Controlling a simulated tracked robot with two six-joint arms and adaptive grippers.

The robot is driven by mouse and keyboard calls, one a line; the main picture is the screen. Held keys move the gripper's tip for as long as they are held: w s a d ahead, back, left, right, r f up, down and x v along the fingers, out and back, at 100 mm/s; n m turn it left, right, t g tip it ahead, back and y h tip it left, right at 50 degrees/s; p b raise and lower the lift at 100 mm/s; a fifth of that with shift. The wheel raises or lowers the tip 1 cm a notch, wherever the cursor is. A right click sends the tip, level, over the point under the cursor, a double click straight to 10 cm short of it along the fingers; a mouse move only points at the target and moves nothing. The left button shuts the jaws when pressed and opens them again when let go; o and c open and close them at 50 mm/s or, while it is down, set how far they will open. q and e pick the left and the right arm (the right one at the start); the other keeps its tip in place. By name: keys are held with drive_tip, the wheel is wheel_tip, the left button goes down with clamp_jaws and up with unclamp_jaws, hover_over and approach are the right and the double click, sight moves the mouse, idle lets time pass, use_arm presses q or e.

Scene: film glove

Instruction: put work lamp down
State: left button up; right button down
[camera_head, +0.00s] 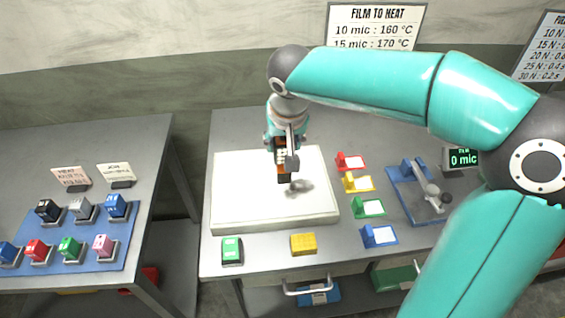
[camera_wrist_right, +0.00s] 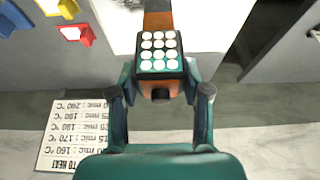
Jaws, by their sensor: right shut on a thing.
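The work lamp (camera_wrist_right: 159,54) has an orange body and a dark face with rows of round white lights. My right gripper (camera_wrist_right: 160,100) is shut on the lamp, with a finger on each side of it in the right wrist view. In the head view the lamp (camera_head: 284,172) hangs below my right gripper (camera_head: 284,146), above the white slab (camera_head: 235,205) on the table. A dark shadow lies on the slab just right of the lamp. I cannot tell whether the lamp's lower end touches the slab. My left gripper is not in view.
Red (camera_head: 350,162), yellow (camera_head: 358,183), green (camera_head: 368,207) and blue (camera_head: 379,236) card holders stand right of the slab. A blue gauge stand (camera_head: 415,190) is farther right. A green box (camera_head: 232,250) and yellow block (camera_head: 303,243) sit in front. A left table holds coloured cubes on a blue mat (camera_head: 100,262).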

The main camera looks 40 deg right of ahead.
drive_tip(key=shift+s+f, duration=0.1)
drive_tip(key=shift+f, duration=3.1)
drive_tip(key=shift+f, duration=0.1)
drive_tip(key=c, duration=0.5)
unclamp_jaws()
drive_tip(key=shift+c, duration=0.2)
